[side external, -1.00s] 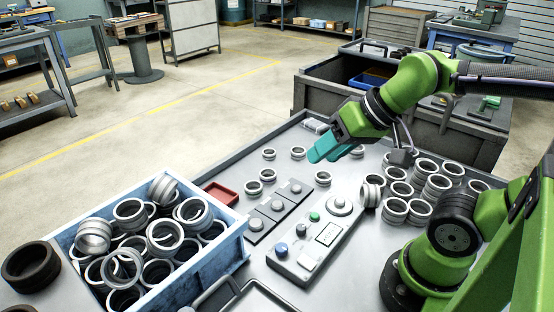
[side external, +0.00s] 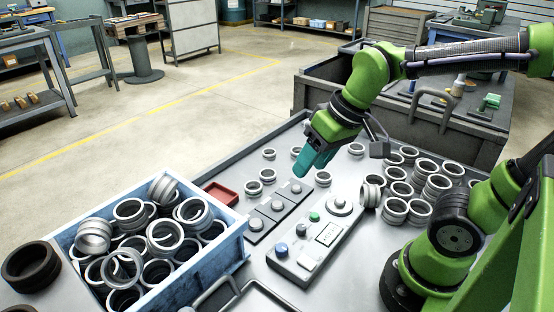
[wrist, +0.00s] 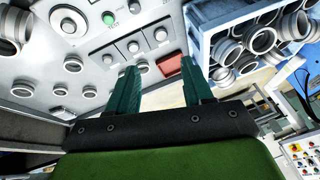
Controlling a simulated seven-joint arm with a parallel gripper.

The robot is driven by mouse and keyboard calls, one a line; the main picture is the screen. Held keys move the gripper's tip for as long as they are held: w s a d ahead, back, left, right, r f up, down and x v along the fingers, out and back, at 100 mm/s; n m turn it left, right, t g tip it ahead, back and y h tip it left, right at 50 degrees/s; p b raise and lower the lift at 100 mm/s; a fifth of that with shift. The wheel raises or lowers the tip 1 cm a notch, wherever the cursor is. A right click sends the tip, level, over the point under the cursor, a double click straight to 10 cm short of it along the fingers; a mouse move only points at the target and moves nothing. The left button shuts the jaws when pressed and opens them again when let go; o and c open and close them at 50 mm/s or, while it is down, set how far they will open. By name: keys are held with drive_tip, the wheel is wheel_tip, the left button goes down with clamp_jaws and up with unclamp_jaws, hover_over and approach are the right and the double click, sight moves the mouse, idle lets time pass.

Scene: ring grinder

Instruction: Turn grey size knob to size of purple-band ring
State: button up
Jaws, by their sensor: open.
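The grey control box (side external: 302,262) on the bench carries a large round grey knob (side external: 340,204), a green button (side external: 314,216), a blue knob (side external: 281,249) and a small display (side external: 328,234). The large grey knob (wrist: 68,20) also shows at the upper left of the wrist view. Left of the box, a dark strip (side external: 262,222) carries several small grey knobs. I cannot make out a purple band on any ring. My gripper (side external: 306,170), with teal fingers, is open and empty, above the bench behind the strip; its fingers (wrist: 160,66) are apart in the wrist view.
A blue crate (side external: 205,262) full of metal rings stands at the front left. A small red tray (side external: 220,194) lies beside it. Loose rings (side external: 269,154) stand at the back, and ring stacks (side external: 427,168) crowd the right. A dark ring (side external: 30,266) is at far left.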

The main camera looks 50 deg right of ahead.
sight(302, 227)
drive_tip(key=f+n+g, duration=0.1)
drive_tip(key=f+n, duration=0.1)
drive_tip(key=f, duration=0.4)
drive_tip(key=w+f+n+g+h, duration=0.1)
drive_tip(key=f+n+g, duration=0.1)
drive_tip(key=f, duration=0.4)
drive_tip(key=f+n+g, duration=0.1)
drive_tip(key=f+n, duration=0.2)
drive_tip(key=f, duration=0.3)
drive_tip(key=shift+w+h, duration=0.35)
drive_tip(key=shift+h, duration=0.05)
clamp_jaws()
